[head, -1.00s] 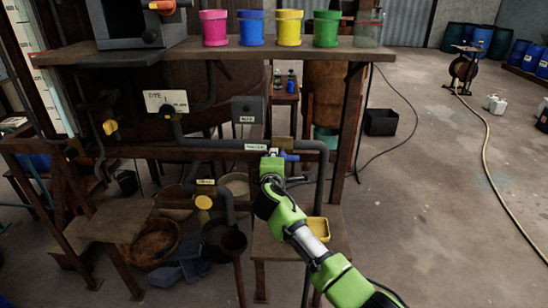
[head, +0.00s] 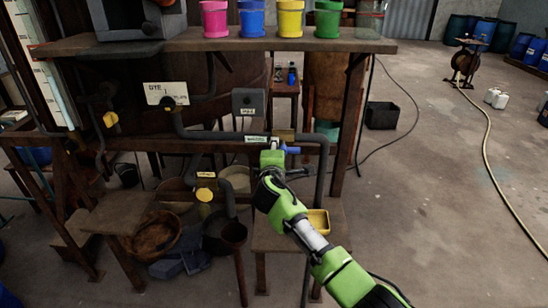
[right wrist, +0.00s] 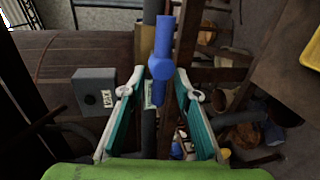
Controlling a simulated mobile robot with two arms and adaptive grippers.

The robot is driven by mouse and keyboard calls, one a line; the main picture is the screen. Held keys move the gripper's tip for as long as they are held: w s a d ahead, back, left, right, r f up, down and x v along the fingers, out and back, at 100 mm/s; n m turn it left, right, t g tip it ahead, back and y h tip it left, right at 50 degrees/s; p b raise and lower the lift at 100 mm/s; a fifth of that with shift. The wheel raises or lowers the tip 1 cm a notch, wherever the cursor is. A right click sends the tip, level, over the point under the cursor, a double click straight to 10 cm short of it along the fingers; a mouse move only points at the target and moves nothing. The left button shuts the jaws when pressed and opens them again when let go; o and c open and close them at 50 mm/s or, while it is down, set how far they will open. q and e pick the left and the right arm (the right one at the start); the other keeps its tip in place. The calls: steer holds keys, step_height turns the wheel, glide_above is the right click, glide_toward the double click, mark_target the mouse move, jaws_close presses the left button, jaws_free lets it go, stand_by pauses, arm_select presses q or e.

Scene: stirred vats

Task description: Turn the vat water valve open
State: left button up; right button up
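The blue valve handle (head: 290,150) sits on the grey pipe under the shelf, in front of the vat. In the right wrist view the blue handle (right wrist: 163,62) points up the picture. Its lower part lies between the fingertips, and I cannot tell whether they touch it. My right gripper (head: 272,160) is at the valve in the head view, partly covering it. In the right wrist view my right gripper (right wrist: 160,80) is open, with its two fingers apart on either side of the handle. My left gripper is not in view.
A shelf (head: 230,45) with several coloured pots runs above the pipes. A yellow tray (head: 318,222) stands below the valve. The floor to the right is mostly clear, with a hose (head: 485,150).

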steer(key=s+r, duration=0.2)
steer(key=s, duration=0.9)
steer(key=shift+s, duration=0.3)
